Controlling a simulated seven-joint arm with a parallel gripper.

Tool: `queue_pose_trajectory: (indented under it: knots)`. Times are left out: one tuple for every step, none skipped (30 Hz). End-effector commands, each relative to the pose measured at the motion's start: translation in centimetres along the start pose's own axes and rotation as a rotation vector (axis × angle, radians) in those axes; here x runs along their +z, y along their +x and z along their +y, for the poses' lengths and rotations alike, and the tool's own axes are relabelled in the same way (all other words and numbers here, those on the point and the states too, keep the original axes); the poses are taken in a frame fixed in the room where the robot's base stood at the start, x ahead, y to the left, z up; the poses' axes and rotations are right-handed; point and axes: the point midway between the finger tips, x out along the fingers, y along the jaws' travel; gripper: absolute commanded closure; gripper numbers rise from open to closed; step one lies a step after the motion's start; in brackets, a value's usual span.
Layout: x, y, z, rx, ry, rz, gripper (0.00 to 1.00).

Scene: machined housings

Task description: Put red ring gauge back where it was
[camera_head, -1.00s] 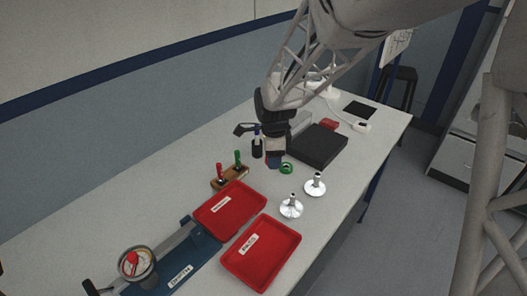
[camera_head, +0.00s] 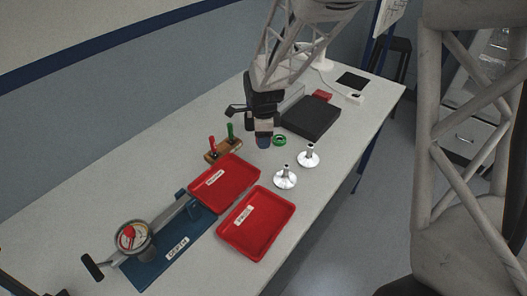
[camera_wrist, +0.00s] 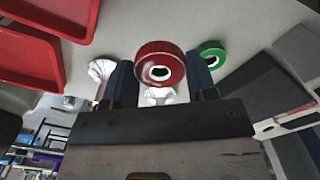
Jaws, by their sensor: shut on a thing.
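My gripper (camera_head: 264,142) is above the table, just left of the green ring gauge (camera_head: 279,140) in the head view. In the wrist view, my gripper (camera_wrist: 161,80) is shut on the red ring gauge (camera_wrist: 160,50), held between its two blue fingers. The ring's open bore faces the wrist camera. The green ring gauge (camera_wrist: 212,53) lies beyond the right finger there. In the head view I cannot clearly make out the red ring at the fingertips.
Two silver flanged parts (camera_head: 285,179) (camera_head: 309,157) stand front-right of my gripper. Two red trays (camera_head: 278,238) (camera_head: 238,163) lie nearer. A wooden stand (camera_head: 222,149) holds red- and green-handled gauges. A dark flat block (camera_head: 311,118) lies behind, and a dial instrument (camera_head: 132,238) at left.

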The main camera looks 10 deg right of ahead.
Motion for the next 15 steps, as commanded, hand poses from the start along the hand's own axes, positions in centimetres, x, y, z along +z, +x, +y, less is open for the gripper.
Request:
queue_pose_trajectory:
  knots:
    - [0.0,0.8,0.0,0.002,0.0,0.001,0.76]
    - [0.0,1.1,0.0,0.003,0.0,0.001,0.76]
    - [0.0,1.6,0.0,0.002,0.0,0.0,0.76]
    - [0.0,1.9,0.0,0.001,0.0,0.0,0.76]
    - [0.0,2.2,0.0,0.002,0.0,0.0,0.76]
    - [0.0,2.5,0.0,0.001,0.0,0.0,0.76]
    - [0.0,2.6,0.0,0.001,0.0,0.0,0.76]
    - [0.0,2.7,0.0,0.0,0.0,0.0,0.76]
    - [0.0,2.8,0.0,0.0,0.0,0.0,0.76]
    - [0.0,2.8,0.0,0.0,0.0,0.0,0.76]
    - [0.0,2.8,0.0,-0.001,0.0,0.0,0.76]
    - [0.0,2.8,0.0,-0.001,0.0,0.0,0.76]
    - [0.0,2.8,0.0,-0.001,0.0,0.0,0.76]
    - [0.0,2.8,0.0,-0.001,0.0,0.0,0.76]
    - [0.0,2.8,0.0,-0.001,0.0,0.0,0.76]
